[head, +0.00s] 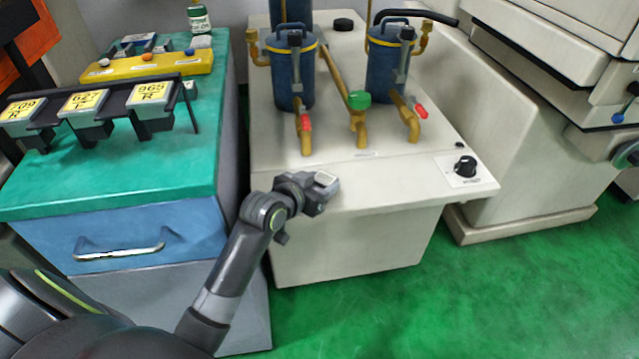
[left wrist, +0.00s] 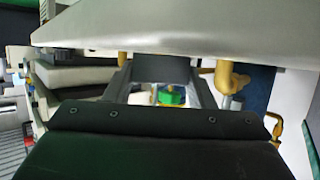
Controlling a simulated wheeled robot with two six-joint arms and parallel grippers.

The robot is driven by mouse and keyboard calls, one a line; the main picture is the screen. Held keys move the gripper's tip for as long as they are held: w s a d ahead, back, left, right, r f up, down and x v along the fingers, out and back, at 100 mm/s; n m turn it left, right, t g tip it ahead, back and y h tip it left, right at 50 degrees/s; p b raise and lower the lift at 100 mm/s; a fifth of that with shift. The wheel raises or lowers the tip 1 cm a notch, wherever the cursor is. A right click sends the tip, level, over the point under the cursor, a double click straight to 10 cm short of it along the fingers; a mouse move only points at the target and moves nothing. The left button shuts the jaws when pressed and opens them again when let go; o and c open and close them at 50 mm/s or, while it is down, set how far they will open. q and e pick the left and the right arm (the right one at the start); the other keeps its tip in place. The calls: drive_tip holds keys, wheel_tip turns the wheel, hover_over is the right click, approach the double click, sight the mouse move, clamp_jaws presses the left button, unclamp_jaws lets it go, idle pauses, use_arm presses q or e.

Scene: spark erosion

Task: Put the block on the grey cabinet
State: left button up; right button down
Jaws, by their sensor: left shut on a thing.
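My left gripper (head: 322,190) is at the front edge of the pale grey cabinet (head: 395,178), seeming to overlap its top at the left of its front. In the left wrist view a dark block (left wrist: 162,68) shows between the two fingers. Whether the block touches the cabinet top, I cannot tell. My right gripper is not in view.
Two blue canisters (head: 387,70), brass taps and a green valve knob (head: 358,100) stand on the pale cabinet. A black dial (head: 465,166) is at its right front corner. Left is a green-topped cabinet (head: 150,165) with a rack of yellow-labelled blocks (head: 85,106).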

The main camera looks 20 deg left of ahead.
use_arm(q)
drive_tip(key=o, duration=1.3)
drive_tip(key=shift+f, duration=0.1)
drive_tip(key=shift+o, duration=0.2)
